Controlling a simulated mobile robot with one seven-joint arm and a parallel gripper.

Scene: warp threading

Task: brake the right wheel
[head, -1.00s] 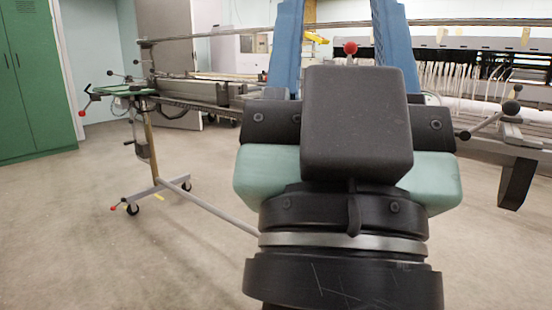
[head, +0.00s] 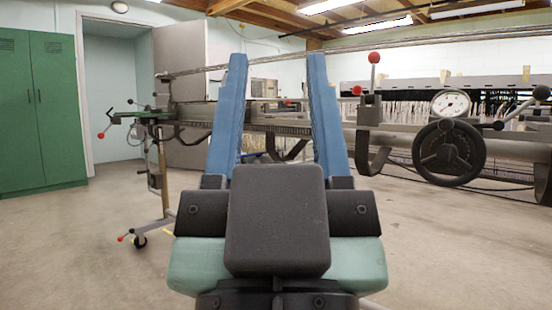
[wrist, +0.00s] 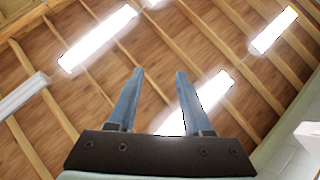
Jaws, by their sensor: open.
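My gripper (head: 277,62) stands upright in the middle of the head view, its two blue fingers apart with nothing between them. In the wrist view the open gripper (wrist: 159,74) points up at the ceiling. A wheeled stand (head: 162,185) is on the floor to the left, behind my gripper. One dark caster wheel (head: 140,242) shows at its foot, with a small red-tipped lever (head: 121,238) to its left. My gripper is well apart from it. The stand's other wheel is not visible, and I cannot tell whether any brake is set.
A long machine frame (head: 390,140) crosses behind my gripper. On the right it carries a black handwheel (head: 448,152), a dial gauge (head: 451,103) and a red-knobbed lever (head: 374,58). Green lockers (head: 40,110) stand at far left. The floor (head: 80,245) at front left is clear.

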